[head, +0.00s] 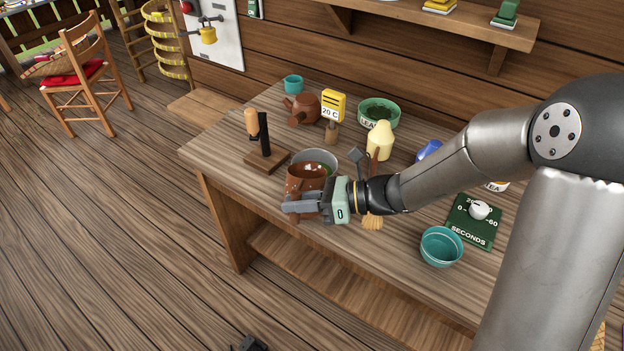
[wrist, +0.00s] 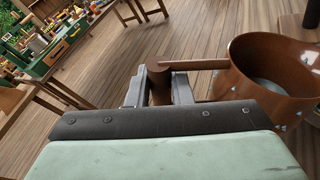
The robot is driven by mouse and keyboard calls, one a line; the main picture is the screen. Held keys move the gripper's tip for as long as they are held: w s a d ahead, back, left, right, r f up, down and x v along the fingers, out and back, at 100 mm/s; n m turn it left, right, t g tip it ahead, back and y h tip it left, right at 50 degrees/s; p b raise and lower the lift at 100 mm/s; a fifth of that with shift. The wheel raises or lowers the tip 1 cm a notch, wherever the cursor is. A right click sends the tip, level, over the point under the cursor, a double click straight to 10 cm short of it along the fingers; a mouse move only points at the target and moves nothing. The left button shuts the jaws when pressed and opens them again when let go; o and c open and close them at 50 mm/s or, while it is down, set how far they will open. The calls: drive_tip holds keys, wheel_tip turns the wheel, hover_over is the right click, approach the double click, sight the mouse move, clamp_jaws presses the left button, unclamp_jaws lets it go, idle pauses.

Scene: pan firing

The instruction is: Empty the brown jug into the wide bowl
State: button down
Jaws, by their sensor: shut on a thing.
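The brown jug (head: 305,176) is in my gripper (head: 302,206), near the front edge of the table. In the wrist view my gripper (wrist: 160,84) is shut on the handle of the jug (wrist: 245,52), whose body lies to the right. The jug's mouth shows there, with a pale grey-blue area inside; I cannot tell if it is liquid. A grey bowl (head: 328,156) with something green in it is just behind the jug and partly hidden by it. A teal bowl (head: 441,246) stands at the table's front right. I cannot tell which is the wide bowl.
A wooden stand (head: 266,158) is left of the jug. A brown teapot (head: 304,108), a yellow sign (head: 333,105), a green labelled bowl (head: 378,108) and a pale yellow bottle (head: 380,142) stand behind. A brush (head: 373,221) and a timer (head: 474,220) are to the right.

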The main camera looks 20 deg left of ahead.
sight(297, 188)
drive_tip(key=shift+w+r+m+g+p, duration=0.25)
drive_tip(key=shift+r+m+p, duration=0.4)
drive_tip(key=shift+p, duration=0.85)
drive_tip(key=shift+w+r+m+g+p, duration=0.2)
drive_tip(key=shift+r+p, duration=0.7)
drive_tip(key=shift+p, duration=0.6)
drive_tip(key=shift+w+a+r+m+p, duration=0.1)
drive_tip(key=shift+w+r+m+p, duration=0.25)
drive_tip(key=shift+r+p, duration=0.6)
drive_tip(key=shift+w+r+m+p, duration=0.25)
drive_tip(key=shift+r+p, duration=0.2)
drive_tip(key=shift+p, duration=0.95)
drive_tip(key=shift+w+r+m+g+p, duration=0.3)
drive_tip(key=shift+w+m+g+p, duration=0.25)
drive_tip(key=shift+p, duration=0.7)
idle(1.4)
